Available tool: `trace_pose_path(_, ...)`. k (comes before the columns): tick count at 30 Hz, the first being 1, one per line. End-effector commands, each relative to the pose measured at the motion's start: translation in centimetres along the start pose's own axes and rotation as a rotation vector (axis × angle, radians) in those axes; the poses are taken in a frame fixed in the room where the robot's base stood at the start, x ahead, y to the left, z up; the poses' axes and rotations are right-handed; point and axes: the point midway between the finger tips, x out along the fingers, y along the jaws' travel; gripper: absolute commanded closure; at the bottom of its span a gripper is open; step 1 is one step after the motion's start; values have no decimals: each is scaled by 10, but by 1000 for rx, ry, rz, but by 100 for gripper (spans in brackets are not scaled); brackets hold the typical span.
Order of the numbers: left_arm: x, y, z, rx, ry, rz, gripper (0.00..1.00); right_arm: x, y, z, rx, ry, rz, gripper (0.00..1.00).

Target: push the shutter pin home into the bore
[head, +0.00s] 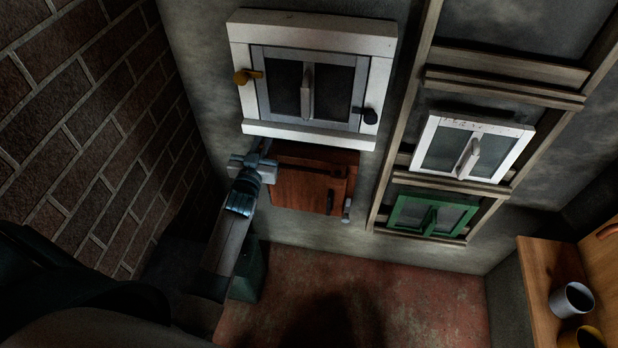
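A small reddish-brown wooden shutter (300,190) is on the wall below a white-framed window. A dark upright handle (329,202) is on its right part. A small grey metal piece (347,209) is at its lower right corner; I cannot tell whether it is the pin. The bore cannot be made out. My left gripper (265,147) is at the shutter's upper left, just under the window's sill. Its fingertips are small and dark, so I cannot tell whether they are open, shut or touching anything. My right gripper is not in view.
The white window (313,129) has an orange-brown catch (246,76) at left and a dark one (369,116) at right. A brick wall (95,130) is close at left. A rack with white (508,128) and green (396,212) windows stands right. A wooden shelf (538,290) holds cups.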

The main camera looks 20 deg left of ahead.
Motion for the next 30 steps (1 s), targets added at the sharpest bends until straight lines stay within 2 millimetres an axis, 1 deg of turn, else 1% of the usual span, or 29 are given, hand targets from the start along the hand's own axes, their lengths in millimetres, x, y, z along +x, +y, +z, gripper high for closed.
trace_pose_path(3, -9, 0, -1, 0, -1, 0, 100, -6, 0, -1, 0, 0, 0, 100)
trace_pose_path(30, -68, 0, -1, 1, -1, 0, 100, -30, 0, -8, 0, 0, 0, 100)
